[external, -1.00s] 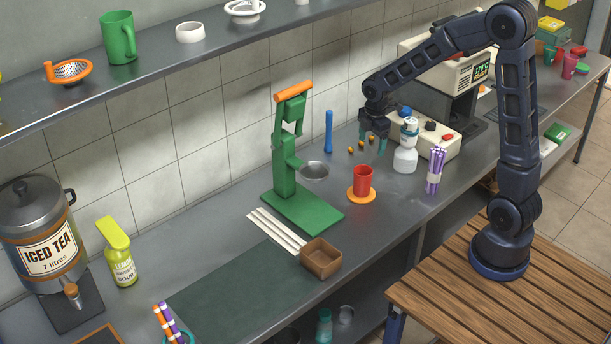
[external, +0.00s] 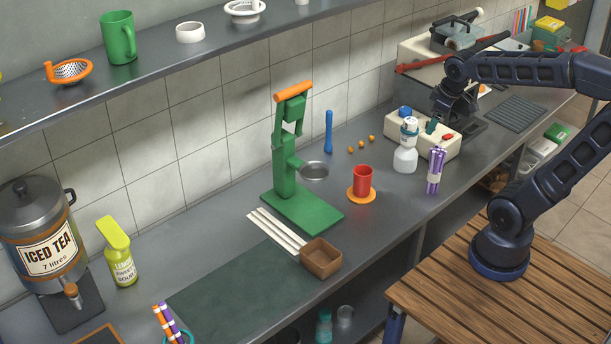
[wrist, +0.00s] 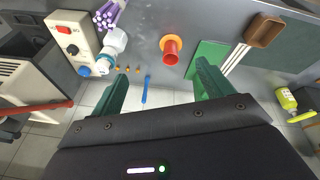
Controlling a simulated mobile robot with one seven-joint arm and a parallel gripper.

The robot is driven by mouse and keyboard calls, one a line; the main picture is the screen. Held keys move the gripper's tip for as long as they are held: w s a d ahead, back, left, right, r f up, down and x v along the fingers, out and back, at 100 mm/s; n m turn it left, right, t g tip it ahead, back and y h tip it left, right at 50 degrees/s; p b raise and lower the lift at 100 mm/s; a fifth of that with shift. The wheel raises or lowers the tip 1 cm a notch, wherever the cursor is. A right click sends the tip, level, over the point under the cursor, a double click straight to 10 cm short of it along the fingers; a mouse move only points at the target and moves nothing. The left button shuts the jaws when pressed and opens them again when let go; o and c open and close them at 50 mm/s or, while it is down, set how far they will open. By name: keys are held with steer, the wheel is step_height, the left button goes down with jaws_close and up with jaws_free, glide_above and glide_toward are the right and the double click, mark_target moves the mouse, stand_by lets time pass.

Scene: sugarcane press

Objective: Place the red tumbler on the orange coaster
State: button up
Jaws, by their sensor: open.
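My gripper (external: 437,126) is up and to the right of the tumbler, above the cream control box and well apart from the tumbler. In the wrist view my gripper (wrist: 162,73) has its two green fingers spread wide with nothing held between them.
A white-capped bottle (external: 405,157) and a purple straw bundle (external: 435,170) stand right of the tumbler. The green press (external: 290,170) is left of it, with a brown box (external: 321,259) in front. The cream control box (external: 422,131) lies below my gripper. Counter around the coaster is clear.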

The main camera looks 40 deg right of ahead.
steer(key=s+r+m+t, duration=0.1)
steer(key=s+m, duration=0.3)
steer(key=s, duration=0.3)
steer(key=shift+s+d+r, duration=0.2)
steer(key=shift+s+d, duration=0.1)
steer(key=shift+d, duration=0.15)
stand_by(0.8)
